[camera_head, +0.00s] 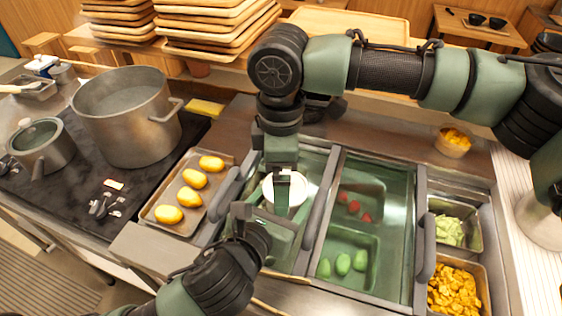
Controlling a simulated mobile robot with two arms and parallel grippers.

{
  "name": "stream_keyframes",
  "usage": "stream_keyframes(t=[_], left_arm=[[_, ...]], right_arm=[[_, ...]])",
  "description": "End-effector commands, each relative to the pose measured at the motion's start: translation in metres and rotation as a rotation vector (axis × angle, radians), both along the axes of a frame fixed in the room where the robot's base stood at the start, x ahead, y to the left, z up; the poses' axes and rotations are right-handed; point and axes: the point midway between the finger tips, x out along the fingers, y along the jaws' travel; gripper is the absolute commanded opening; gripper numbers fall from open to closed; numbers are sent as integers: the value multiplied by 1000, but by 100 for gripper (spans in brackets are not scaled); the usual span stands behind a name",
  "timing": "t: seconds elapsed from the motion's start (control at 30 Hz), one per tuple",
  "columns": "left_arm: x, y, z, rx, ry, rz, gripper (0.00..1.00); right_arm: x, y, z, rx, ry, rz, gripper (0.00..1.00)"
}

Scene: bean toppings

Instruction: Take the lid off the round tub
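A round white tub (272,193) sits in the left well of the counter, mostly covered by my grippers. I cannot tell its lid apart from its body. My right gripper (285,192) reaches straight down over the tub, its fingers in front of the white surface. Whether it touches the tub or grips a lid is hidden. My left gripper (268,228) comes in from the lower left and is just in front of the tub. Its fingertips are hard to make out, and I cannot see anything held in it.
The right well (398,215) holds trays of red and green pieces. Bins of green (449,230) and orange pieces (456,290) stand farther right. A small clear tub (453,143) sits behind them. A potato tray (163,190), large pot (125,125) and lidded pot (45,155) are left.

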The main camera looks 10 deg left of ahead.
Motion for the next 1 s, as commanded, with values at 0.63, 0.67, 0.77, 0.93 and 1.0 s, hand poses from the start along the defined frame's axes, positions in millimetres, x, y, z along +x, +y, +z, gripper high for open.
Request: stream_keyframes(t=[0.63,0.67,0.77,0.93,1.0], left_arm=[[0,0,1,-1,-2,-1,0],[0,0,1,-1,-2,-1,0],[0,0,1,-1,-2,-1,0],[0,0,1,-1,-1,-1,0],[0,0,1,-1,-1,-1,0]], right_arm=[[1,0,-2,0,-1,-1,29],[1,0,-2,0,-1,-1,29],[1,0,-1,0,-2,-1,29],[1,0,-2,0,-2,-1,29],[1,0,-2,0,-2,-1,29]])
